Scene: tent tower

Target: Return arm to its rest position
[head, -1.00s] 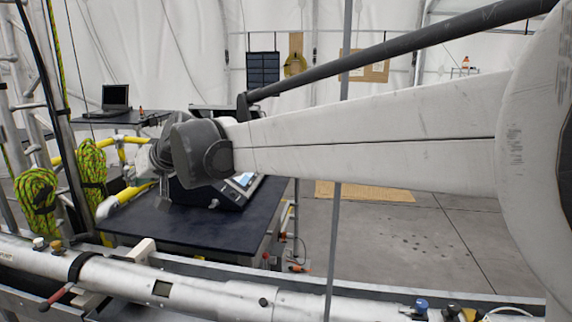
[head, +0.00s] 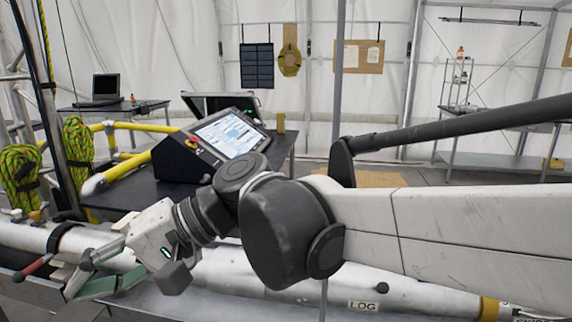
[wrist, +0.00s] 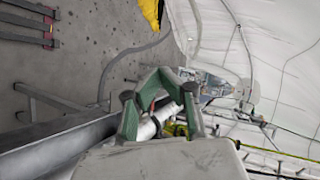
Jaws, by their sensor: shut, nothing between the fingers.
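My gripper (head: 74,284) is at the lower left of the head view, beyond its white wrist housing. Its green and grey fingers hang over the white horizontal tube (head: 225,275) near the red-handled lever (head: 33,267). In the wrist view my gripper (wrist: 164,73) shows its green fingers bent inward with their tips together and nothing held. Part of the tube shows through the gap between the fingers. My arm reaches in from the right and hides part of the tube.
A console with a lit screen (head: 228,133) stands on a dark table behind my wrist. Yellow railing (head: 122,170) and green rope coils (head: 77,140) are at the left. A thin vertical pole (head: 338,70) stands near my arm. Open floor lies behind at the right.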

